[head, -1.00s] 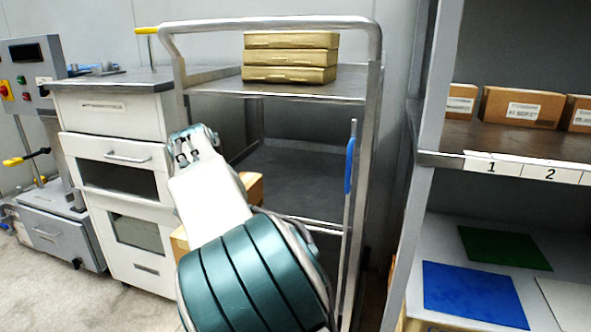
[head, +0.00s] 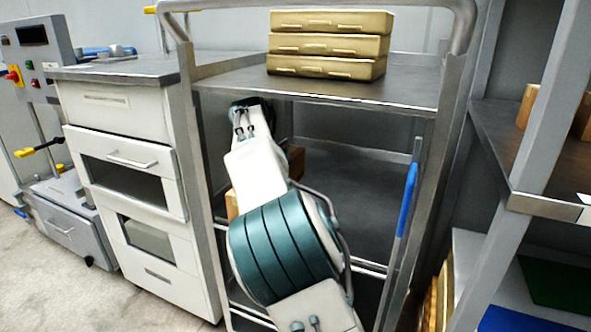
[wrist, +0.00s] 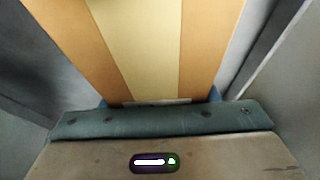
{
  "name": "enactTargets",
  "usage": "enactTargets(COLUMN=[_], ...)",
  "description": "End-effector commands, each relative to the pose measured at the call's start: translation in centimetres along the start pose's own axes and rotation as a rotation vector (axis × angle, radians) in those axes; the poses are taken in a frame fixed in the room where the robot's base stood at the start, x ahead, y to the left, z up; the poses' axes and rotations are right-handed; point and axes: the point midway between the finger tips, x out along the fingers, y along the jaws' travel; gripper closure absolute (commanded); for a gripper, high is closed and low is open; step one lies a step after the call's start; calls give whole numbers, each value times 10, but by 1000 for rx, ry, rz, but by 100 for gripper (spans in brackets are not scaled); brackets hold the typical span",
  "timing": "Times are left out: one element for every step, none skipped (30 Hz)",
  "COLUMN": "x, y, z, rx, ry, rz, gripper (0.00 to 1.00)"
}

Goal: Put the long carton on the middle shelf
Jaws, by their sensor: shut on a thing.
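The long carton (wrist: 157,45) is orange-brown with a wide pale band along it and fills the middle of the wrist view. My gripper (wrist: 158,101) is shut on it, with blue fingertips at both sides. In the head view, brown parts of the carton (head: 296,162) show on both sides of my arm, which hides the rest and the gripper. The middle shelf (head: 350,200) is the dark grey deck of the metal cart, below the top deck. The carton is at the cart's left part, near that shelf's level. I cannot tell whether it touches the shelf.
Several flat tan boxes (head: 330,45) are stacked on the cart's top deck (head: 420,88). A blue-handled tool (head: 405,198) stands at the cart's right front. A white drawer cabinet (head: 125,150) is close on the left, a grey rack (head: 535,130) on the right. The middle shelf's right part looks clear.

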Motion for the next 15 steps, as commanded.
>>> enactTargets(x=[4, 7, 10, 8, 11, 14, 16, 16, 18, 19, 20, 22, 23, 24, 24], y=[0, 1, 1, 1, 1, 0, 1, 0, 0, 0, 0, 0, -1, -1, -1], z=[-12, -18, -25, -34, -40, -47, -52, -55, -58, -60, -62, -64, -65, -65, -66], rx=[4, 3, 2, 3, 3, 1, 1, 1, 0, 0, 0, -1, -1, -1, -1], ry=[4, 5, 3, 4, 3, 3, 3, 2, 2, 2, 2, 2, 2, 2, 2], rz=[0, 1, 1, 1, 2, 1, 1, 0, -1, -1, -1, -1, -1, -2, -2], gripper=[83, 83, 83, 83, 83, 83, 83, 83, 83, 83, 83, 83, 83, 83, 83])
